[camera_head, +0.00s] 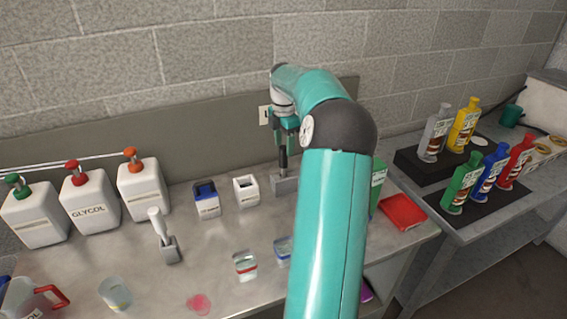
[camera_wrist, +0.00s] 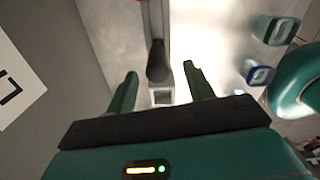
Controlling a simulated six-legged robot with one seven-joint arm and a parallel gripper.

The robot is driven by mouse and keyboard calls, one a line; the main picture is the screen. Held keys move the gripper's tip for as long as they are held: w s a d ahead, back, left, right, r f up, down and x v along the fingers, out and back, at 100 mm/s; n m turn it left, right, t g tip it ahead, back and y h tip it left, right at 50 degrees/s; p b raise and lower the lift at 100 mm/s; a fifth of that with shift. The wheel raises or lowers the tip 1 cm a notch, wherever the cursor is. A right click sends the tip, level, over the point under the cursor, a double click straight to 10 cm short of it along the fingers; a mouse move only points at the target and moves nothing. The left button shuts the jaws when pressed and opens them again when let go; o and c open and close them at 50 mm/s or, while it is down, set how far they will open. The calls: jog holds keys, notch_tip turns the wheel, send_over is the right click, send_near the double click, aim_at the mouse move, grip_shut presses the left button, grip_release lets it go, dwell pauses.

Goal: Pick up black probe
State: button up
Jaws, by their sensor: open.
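The black probe (camera_head: 283,160) stands upright in a grey holder (camera_head: 285,186) at the back of the bench, near the wall panel. In the wrist view the probe (camera_wrist: 157,62) shows as a dark cylinder between my two green fingers, with the grey holder (camera_wrist: 161,97) around it. My gripper (camera_head: 284,140) is open and points down at the probe's top. In the wrist view my gripper (camera_wrist: 160,73) has a clear gap on both sides of the probe. I cannot tell how far down the fingers reach.
A white-handled probe (camera_head: 157,222) stands in another grey holder. A small white box (camera_head: 246,190) and a blue-topped box (camera_head: 206,199) are left of the black probe. White jugs (camera_head: 90,205) line the left. A red tray (camera_head: 402,212) lies right.

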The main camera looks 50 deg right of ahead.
send_over(283, 169)
jog(key=f, duration=0.5)
jog(key=shift+w+d, duration=0.2)
jog(key=shift+d, duration=0.1)
jog(key=c, duration=1.1)
jog(key=shift+o, duration=0.2)
